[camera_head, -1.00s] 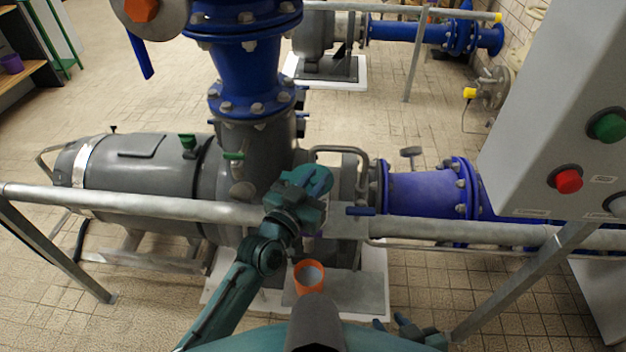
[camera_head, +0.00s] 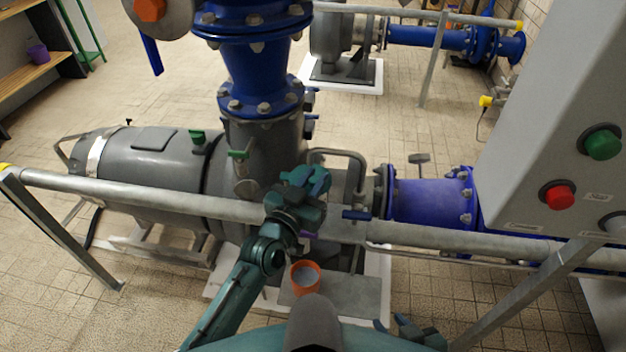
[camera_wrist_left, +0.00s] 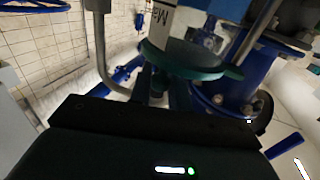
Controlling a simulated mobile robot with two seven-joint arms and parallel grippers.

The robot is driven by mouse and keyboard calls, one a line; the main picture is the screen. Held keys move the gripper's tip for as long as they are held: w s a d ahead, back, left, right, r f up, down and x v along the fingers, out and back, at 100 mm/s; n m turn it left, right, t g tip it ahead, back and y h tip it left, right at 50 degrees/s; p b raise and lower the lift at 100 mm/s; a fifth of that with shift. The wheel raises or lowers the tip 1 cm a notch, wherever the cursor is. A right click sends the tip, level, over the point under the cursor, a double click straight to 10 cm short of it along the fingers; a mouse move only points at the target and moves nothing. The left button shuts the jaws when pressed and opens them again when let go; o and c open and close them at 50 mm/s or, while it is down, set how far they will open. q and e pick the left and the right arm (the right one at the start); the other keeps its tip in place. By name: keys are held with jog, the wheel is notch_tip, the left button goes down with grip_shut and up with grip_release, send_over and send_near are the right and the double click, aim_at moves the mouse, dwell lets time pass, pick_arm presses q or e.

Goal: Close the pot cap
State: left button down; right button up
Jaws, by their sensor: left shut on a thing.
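My left gripper (camera_head: 308,180) reaches over the grey railing beside the grey pump, and is shut. In the left wrist view its dark fingers run up to a teal disc-shaped piece (camera_wrist_left: 185,64) with a white, lettered cylinder (camera_wrist_left: 172,32) against it. The disc looks like the thing held, but its grasp is partly hidden, and I cannot tell whether it is the pot cap. An open orange pot (camera_head: 305,279) with a grey inside shows below the railing, in front of the pump. My right gripper (camera_head: 405,331) shows only partly at the bottom edge, away from the pot.
The grey railing (camera_head: 425,235) crosses in front of the pump (camera_head: 150,170). A blue flanged pipe (camera_head: 258,75) rises behind my left gripper, and another blue pipe (camera_head: 430,200) leads right. A grey control box (camera_head: 565,120) stands at the right. Tiled floor is clear at front left.

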pick_arm(q)
jog(key=shift+r, duration=0.2)
jog(key=c, duration=1.4)
grip_release()
jog(key=shift+w+f, duration=0.1)
jog(key=shift+f, duration=0.05)
jog(key=shift+o, duration=0.2)
jog(key=b+v, duration=0.1)
jog(key=v, duration=1.2)
jog(key=shift+f, duration=0.1)
jog(key=s+a+f+n+g+y, duration=0.1)
jog(key=s+a+f+g+y, duration=0.1)
jog(key=s+a+f, duration=0.2)
jog(key=s+a+f+n+g+y, duration=0.1)
jog(key=s+a+f+g+y, duration=0.2)
jog(key=s+a+f, duration=0.2)
jog(key=s+f, duration=0.3)
jog(key=f, duration=0.3)
jog(key=shift+s+f+n+g, duration=0.15)
jog(key=shift+s+n+g, duration=0.15)
